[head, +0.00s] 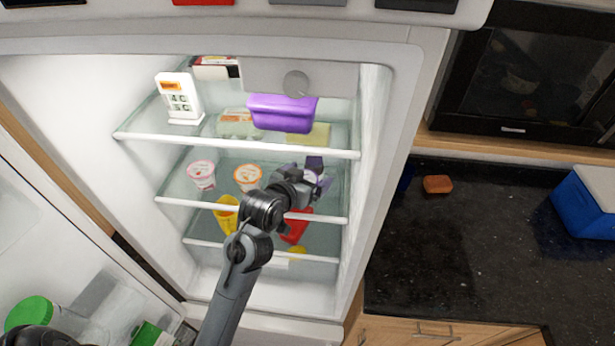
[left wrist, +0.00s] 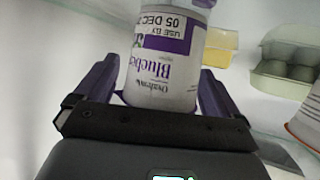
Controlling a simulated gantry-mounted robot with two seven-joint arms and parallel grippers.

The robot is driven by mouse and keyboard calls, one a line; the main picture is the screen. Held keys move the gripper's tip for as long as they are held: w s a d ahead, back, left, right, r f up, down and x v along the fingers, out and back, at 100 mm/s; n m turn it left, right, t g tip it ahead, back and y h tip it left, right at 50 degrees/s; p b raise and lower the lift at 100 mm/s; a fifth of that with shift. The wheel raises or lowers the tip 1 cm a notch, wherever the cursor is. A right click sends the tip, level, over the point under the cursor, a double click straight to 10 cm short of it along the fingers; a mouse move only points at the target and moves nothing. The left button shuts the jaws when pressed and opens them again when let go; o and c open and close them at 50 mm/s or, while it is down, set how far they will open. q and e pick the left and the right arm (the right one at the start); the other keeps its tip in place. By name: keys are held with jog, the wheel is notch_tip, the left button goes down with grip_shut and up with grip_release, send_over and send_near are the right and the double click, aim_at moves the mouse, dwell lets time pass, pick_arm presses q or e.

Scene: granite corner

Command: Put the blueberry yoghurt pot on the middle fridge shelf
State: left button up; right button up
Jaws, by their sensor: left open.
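The blueberry yoghurt pot (left wrist: 165,65), white with a purple band and "Blueberry" lettering, stands between the spread purple fingers of my left gripper (left wrist: 158,90) in the left wrist view. The label appears upside down there. In the head view my left gripper (head: 316,175) reaches into the fridge, over the right part of the middle shelf (head: 180,202). The pot (head: 311,178) is mostly hidden by the gripper there. The jaws are open around the pot. Whether its base rests on the shelf is hard to see. My right gripper is not in view.
A pink-lidded pot (head: 201,175) and an orange-lidded pot (head: 248,177) stand left on the middle shelf. A purple tub (head: 283,112) and egg carton (head: 236,123) sit on the shelf above. Yellow (head: 227,214) and red (head: 298,226) items are below. The fridge door stands open at left.

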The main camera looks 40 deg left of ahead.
pick_arm(q)
jog(key=shift+s+r, duration=0.15)
jog(key=shift+s, duration=0.1)
jog(key=b+v, duration=0.1)
jog(key=v, duration=0.7)
jog(key=shift+s+b, duration=0.1)
jog(key=shift+b, duration=0.25)
jog(key=shift+p+v, duration=1.65)
jog(key=shift+p, duration=1.55)
